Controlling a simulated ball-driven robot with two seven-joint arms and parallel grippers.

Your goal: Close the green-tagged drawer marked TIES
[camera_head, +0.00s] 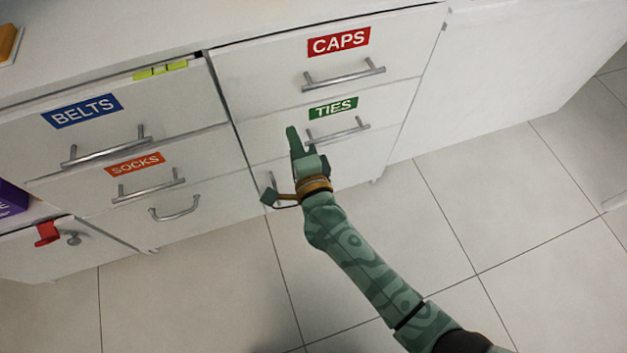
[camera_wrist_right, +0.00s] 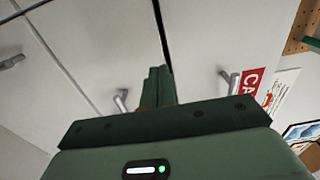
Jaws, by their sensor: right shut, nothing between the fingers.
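The TIES drawer (camera_head: 262,133) is the white front with the green TIES tag (camera_head: 333,108) and a grey bar handle (camera_head: 338,130), below the CAPS drawer. It looks flush or nearly flush with its neighbours; a small gap cannot be ruled out. My right gripper (camera_head: 291,130) is shut and empty, its fingertips over the left part of the TIES front; contact cannot be told. In the right wrist view the shut fingers (camera_wrist_right: 160,85) point towards the dark seam beside the drawer front, and the TIES tag is hidden. My left gripper is not in view.
The CAPS drawer (camera_head: 255,80) is above. The BELTS drawer (camera_head: 190,105) and SOCKS drawer (camera_head: 85,190) are to the left. A yellow-green strip (camera_head: 160,70) shows above BELTS. A red object (camera_head: 47,233) hangs lower left. The tiled floor (camera_head: 180,300) in front is clear.

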